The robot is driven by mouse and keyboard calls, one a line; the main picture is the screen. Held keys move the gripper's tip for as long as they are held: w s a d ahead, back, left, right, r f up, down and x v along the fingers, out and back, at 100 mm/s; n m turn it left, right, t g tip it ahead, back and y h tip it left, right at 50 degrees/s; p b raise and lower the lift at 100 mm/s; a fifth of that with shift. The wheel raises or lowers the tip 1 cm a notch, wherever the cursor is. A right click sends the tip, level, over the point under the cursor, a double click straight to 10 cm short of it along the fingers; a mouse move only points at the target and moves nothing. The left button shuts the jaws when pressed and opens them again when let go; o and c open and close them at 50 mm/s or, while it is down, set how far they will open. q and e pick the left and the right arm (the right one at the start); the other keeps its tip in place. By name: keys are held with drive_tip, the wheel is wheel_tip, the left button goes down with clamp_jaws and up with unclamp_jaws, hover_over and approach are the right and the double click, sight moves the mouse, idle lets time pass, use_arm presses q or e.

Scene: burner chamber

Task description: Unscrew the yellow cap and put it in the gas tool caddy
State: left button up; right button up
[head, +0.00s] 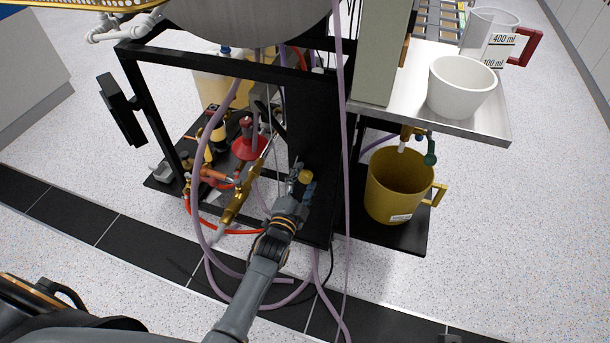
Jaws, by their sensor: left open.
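A small round yellow cap (306,177) shows beside the dark upright panel of the burner frame, low in the middle of the head view. My left gripper (299,184) is open with its fingertips right at the cap. Whether the fingers touch the cap cannot be told, and the fingers partly hide what lies behind. A mustard-yellow container (385,200) with a side handle and a white label stands on the black base plate to the right; I cannot tell whether it is the gas tool caddy. My right gripper is not in view.
Purple hoses (343,130) hang close around my left arm. A brass valve assembly (238,195) and a red cone (249,140) lie left of the gripper. A metal shelf (490,122) at right bears a white cup (461,88) and a measuring jug (488,32).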

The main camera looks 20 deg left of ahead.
use_arm(q)
drive_tip(key=m, duration=0.3)
drive_tip(key=shift+m, duration=0.4)
drive_tip(key=m+b, duration=0.1)
drive_tip(key=m, duration=0.5)
drive_tip(key=shift+b, duration=0.4)
drive_tip(key=shift+d, duration=0.1)
clamp_jaws()
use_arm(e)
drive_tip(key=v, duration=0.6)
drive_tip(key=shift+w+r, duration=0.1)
use_arm(q)
drive_tip(key=n+p, duration=0.3)
drive_tip(key=n, duration=0.8)
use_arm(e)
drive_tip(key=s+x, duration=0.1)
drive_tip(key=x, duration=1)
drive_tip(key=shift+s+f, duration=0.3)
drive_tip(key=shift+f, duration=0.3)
use_arm(q)
drive_tip(key=shift+n, duration=0.3)
